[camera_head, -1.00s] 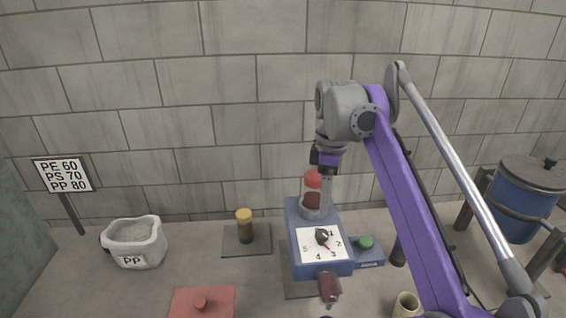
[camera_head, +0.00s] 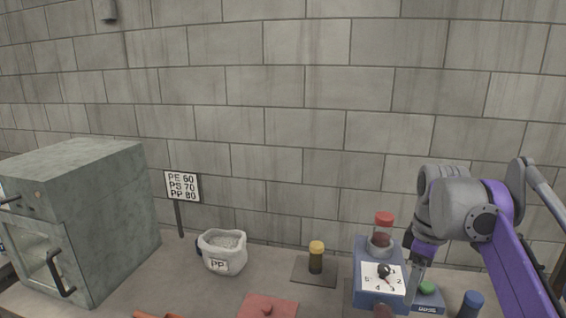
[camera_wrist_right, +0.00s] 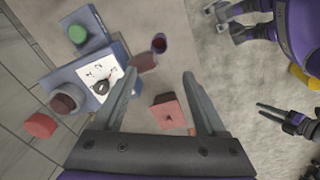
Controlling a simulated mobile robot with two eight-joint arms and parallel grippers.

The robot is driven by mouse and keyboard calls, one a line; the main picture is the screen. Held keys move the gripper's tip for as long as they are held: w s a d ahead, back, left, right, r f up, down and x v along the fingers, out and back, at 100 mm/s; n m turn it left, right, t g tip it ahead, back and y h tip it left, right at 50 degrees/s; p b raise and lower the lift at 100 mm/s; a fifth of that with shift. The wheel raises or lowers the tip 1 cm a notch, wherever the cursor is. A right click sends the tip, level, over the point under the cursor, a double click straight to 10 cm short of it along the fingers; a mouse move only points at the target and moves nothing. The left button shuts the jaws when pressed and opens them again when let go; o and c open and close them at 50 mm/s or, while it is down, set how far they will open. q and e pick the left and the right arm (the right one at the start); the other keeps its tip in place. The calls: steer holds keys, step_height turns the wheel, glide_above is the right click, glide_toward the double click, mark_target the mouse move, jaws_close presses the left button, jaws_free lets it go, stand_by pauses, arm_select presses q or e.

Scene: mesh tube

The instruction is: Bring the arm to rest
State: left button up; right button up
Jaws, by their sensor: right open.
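My right gripper (camera_head: 417,264) hangs at the right of the head view, beside the blue machine (camera_head: 378,297) with a white numbered dial and a red-lidded jar. Its fingertips are partly hard to make out there. In the right wrist view my right gripper (camera_wrist_right: 160,80) has its two fingers wide apart and nothing between them. The blue machine (camera_wrist_right: 68,72) lies beyond the left finger there. Part of what looks like my left gripper (camera_wrist_right: 272,112) shows at the right of the wrist view; its opening is unclear. It is not in the head view.
A grey-green oven (camera_head: 95,215) stands at left, near a sign (camera_head: 182,187) and a white PP bag (camera_head: 222,250). A wall closes the back.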

steer(key=s+a+f+m+t, duration=0.2)
steer(key=s+a+f+m, duration=0.2)
steer(key=s+f, duration=0.4)
steer(key=s+a+f+m+t, duration=0.3)
steer(key=s+f, duration=0.6)
steer(key=f, duration=0.7)
steer(key=a+m, duration=0.2)
steer(key=m, duration=0.1)
steer(key=shift+s+f, duration=0.3)
